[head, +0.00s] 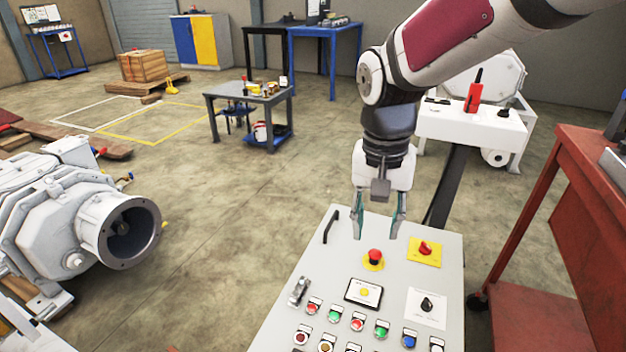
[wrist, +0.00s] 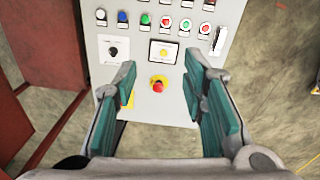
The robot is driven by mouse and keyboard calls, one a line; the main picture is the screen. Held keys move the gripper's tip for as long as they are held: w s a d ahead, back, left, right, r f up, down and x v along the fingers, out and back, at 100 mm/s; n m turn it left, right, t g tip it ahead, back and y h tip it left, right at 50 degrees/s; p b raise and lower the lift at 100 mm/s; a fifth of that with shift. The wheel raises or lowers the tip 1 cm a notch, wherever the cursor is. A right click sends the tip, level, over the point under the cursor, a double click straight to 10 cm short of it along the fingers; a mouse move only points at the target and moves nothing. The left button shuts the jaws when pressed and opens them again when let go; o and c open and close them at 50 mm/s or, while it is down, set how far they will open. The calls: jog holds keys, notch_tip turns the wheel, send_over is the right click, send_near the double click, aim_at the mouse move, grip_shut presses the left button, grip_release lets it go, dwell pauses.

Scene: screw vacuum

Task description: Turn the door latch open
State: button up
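The door latch (head: 298,291) is a small silver metal piece at the left edge of the grey control panel door (head: 315,262). In the wrist view the latch (wrist: 220,40) shows beyond the tip of the right-hand finger. My gripper (head: 377,232) is open and empty above the far part of the panel. In the head view it is farther back and to the right of the latch, apart from it. The gripper also shows open in the wrist view (wrist: 160,75), with the red emergency stop button (wrist: 157,86) seen between its fingers.
The panel carries a black handle (head: 331,226), a red rotary switch (head: 425,248), a black knob (head: 427,304) and several coloured buttons. A red workbench (head: 572,140) stands close on the right. A large grey machine (head: 90,225) stands left, with open floor between.

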jog(key=w+a+f+p, duration=0.1)
jog(key=w+a+f, duration=0.6)
jog(key=m, duration=0.1)
send_over(301, 284)
notch_tip(301, 284, down, 10)
jog(key=shift+y, duration=0.3)
notch_tip(301, 284, down, 13)
jog(key=b, duration=0.3)
jog(key=shift+r, duration=0.1)
grip_shut()
